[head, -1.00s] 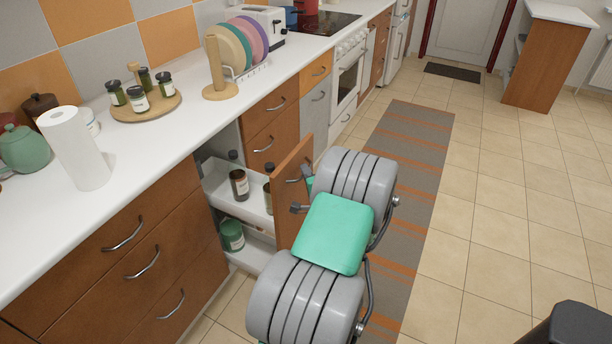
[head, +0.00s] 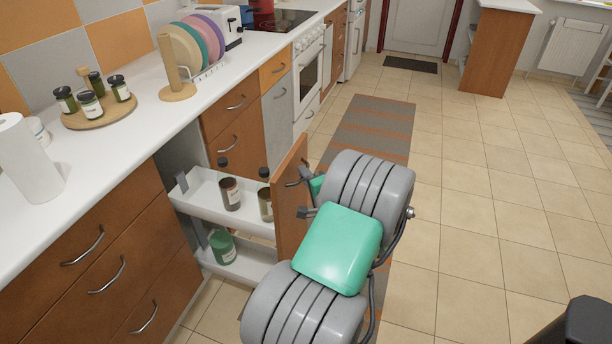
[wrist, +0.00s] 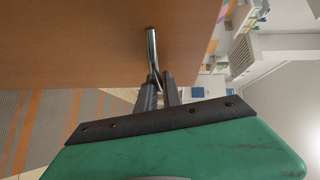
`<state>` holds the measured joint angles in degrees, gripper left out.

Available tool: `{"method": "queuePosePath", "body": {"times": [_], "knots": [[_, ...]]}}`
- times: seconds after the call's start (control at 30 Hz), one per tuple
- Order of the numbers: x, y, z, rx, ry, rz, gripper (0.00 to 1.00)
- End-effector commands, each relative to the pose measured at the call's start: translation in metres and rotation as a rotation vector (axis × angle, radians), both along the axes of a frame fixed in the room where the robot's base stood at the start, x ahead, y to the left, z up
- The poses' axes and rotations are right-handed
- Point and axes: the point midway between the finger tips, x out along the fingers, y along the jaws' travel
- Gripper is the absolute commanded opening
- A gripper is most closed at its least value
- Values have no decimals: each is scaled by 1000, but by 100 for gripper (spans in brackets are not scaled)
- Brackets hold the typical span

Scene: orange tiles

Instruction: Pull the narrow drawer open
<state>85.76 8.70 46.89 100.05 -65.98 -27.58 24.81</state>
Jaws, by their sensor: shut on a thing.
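The narrow drawer (head: 228,204) is a pull-out with white shelves and a brown wooden front (head: 292,200). It stands well out from the cabinet row. Dark bottles and jars stand on its upper shelf, and a green jar (head: 222,246) stands on the lower one. My gripper (head: 305,196) is at the outer face of the front, partly hidden by my arm. In the wrist view, its dark fingers (wrist: 160,88) are closed around the lower end of the metal bar handle (wrist: 153,55).
Closed drawers (head: 100,262) lie to the left of the pull-out. The white counter (head: 110,150) above holds a paper roll (head: 28,165), a spice tray (head: 100,115) and a plate rack (head: 205,72). A striped rug (head: 372,130) and open tiled floor (head: 470,220) lie to the right.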

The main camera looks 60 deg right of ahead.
Motion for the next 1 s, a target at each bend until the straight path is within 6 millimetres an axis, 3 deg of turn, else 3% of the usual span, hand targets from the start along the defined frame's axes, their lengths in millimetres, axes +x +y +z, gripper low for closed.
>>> {"method": "queuePosePath", "body": {"times": [0.23,0.27,0.5,0.77,1.0], "knots": [[-1,0,0,1,0,0,0],[-1,0,0,1,0,0,12],[-1,-1,0,1,0,-2,31],[-3,-1,0,1,0,-4,32],[-37,17,5,3,-1,-10,32]]}}
